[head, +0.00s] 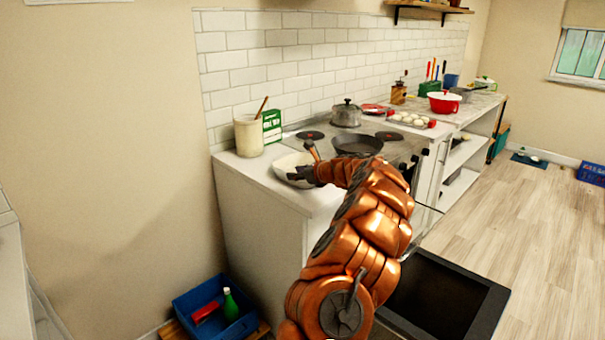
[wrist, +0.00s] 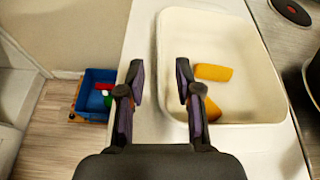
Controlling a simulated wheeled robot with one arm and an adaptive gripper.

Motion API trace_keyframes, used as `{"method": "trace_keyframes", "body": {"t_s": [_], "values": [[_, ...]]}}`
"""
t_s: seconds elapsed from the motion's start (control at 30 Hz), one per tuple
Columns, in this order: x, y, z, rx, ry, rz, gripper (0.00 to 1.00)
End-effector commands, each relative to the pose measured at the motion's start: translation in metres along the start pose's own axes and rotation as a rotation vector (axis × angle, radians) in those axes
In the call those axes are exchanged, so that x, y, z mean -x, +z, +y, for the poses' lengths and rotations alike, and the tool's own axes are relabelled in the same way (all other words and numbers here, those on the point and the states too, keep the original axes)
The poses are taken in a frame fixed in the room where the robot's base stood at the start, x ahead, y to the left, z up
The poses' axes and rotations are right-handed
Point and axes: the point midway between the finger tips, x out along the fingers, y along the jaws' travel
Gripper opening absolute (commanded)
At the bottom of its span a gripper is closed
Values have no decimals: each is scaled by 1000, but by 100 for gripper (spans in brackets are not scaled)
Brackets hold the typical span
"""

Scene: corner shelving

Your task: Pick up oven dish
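The oven dish (head: 283,165) is a white, rounded rectangular dish on the left end of the white counter. It fills the right half of the wrist view (wrist: 225,28) and holds two yellow-orange pieces of food (wrist: 213,72). My gripper (wrist: 160,72) is open and empty. In the wrist view its fingers lie on either side of the dish's left wall, the right finger over the inside. I cannot tell how far they are above the rim. In the head view my gripper (head: 297,175) is at the dish's front edge and hides part of it.
A cream crock (head: 248,137) and a green box (head: 271,126) stand behind the dish. The stove holds a dark pan (head: 357,145) and a grey pot (head: 346,114) to the right. A blue crate (head: 190,303) sits low at the left.

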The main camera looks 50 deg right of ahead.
Motion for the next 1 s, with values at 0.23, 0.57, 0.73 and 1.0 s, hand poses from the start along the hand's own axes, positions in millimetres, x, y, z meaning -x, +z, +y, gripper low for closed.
{"method": "trace_keyframes", "body": {"t_s": [0.23,0.57,0.73,1.0], "values": [[-23,1,0,3,-1,2,34],[-47,1,1,2,-1,1,34],[-49,1,1,2,-1,0,34],[-48,1,1,2,-1,0,22]]}}
